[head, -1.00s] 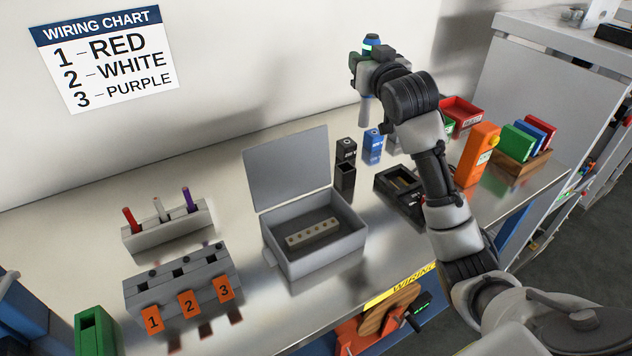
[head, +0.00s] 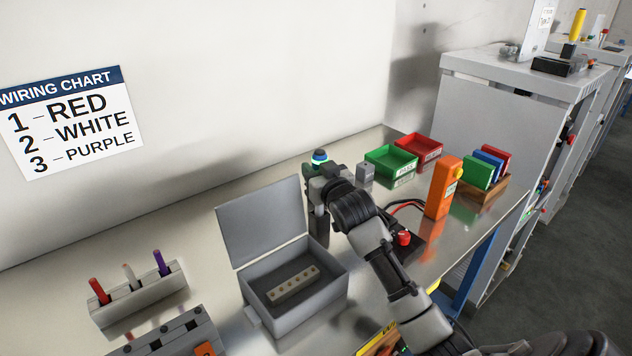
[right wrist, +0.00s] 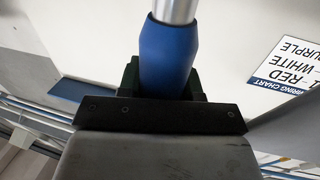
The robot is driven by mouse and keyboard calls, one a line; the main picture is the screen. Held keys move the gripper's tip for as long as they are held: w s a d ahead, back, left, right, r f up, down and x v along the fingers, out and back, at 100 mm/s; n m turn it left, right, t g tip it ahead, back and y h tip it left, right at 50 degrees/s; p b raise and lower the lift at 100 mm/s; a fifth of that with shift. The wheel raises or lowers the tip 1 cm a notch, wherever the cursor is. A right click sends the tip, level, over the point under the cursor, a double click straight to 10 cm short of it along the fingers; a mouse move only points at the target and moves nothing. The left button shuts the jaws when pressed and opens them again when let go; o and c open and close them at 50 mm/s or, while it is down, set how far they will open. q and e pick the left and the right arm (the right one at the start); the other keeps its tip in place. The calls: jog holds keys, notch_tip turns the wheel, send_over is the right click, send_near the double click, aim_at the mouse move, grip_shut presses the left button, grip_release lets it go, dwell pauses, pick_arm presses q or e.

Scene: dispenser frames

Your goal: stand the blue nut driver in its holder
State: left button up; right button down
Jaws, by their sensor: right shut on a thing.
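My right gripper (head: 320,190) is shut on the blue nut driver, just behind and right of the grey box with the raised lid. In the right wrist view the blue handle (right wrist: 168,50) sits between the jaws, with the metal shaft (right wrist: 175,9) running out of the top of the picture. In the head view the gripper and arm hide most of the driver. A dark block (head: 319,233), probably the black holder, shows directly below the gripper. I cannot tell whether the shaft is inside it. The blue-labelled holder is hidden. My left gripper is out of view.
The grey open box (head: 297,292) stands close on the left. A small grey block (head: 365,172), green bin (head: 391,162) and red bin (head: 418,148) lie behind on the right. An orange device (head: 441,190) and a red button (head: 404,238) stand right of my arm.

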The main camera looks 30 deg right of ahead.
jog(key=shift+f, duration=1.6)
jog(key=c, duration=0.8)
grip_release()
jog(key=shift+o, duration=0.2)
jog(key=s+a, duration=0.1)
jog(key=s, duration=1.1)
jog(key=shift+a+b, duration=0.4)
jog(key=shift+b, duration=0.05)
jog(key=shift+w, duration=0.1)
